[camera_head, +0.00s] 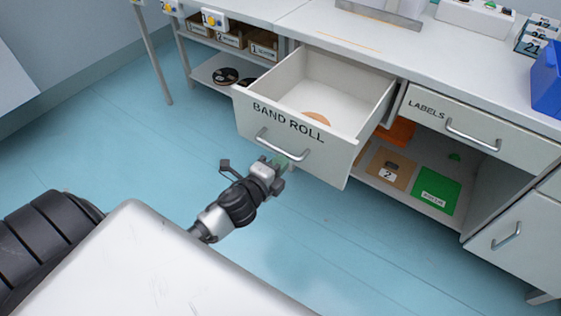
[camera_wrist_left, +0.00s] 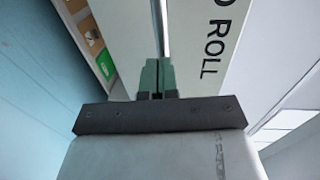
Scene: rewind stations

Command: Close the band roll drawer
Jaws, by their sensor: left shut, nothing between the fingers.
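The band roll drawer (camera_head: 340,156) is pulled well out from the white counter. Its front carries the words BAND ROLL and a metal bar handle (camera_head: 280,147). A flat tan round piece (camera_head: 316,118) lies inside it. My left gripper (camera_head: 277,165) is just in front of the drawer front, at the handle's lower part. Its green fingers (camera_wrist_left: 157,76) are shut with nothing between them, and in the left wrist view they point at the drawer front beside the handle (camera_wrist_left: 160,28). I cannot tell whether they touch it. My right gripper is not in view.
A LABELS drawer (camera_head: 480,128) sits shut to the right. Below it an open shelf holds a green mat (camera_head: 437,190) and a tan board (camera_head: 390,168). Boxes (camera_head: 264,45) stand on a rack at left. A blue bin (camera_head: 547,80) stands on the counter. The blue floor in front is clear.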

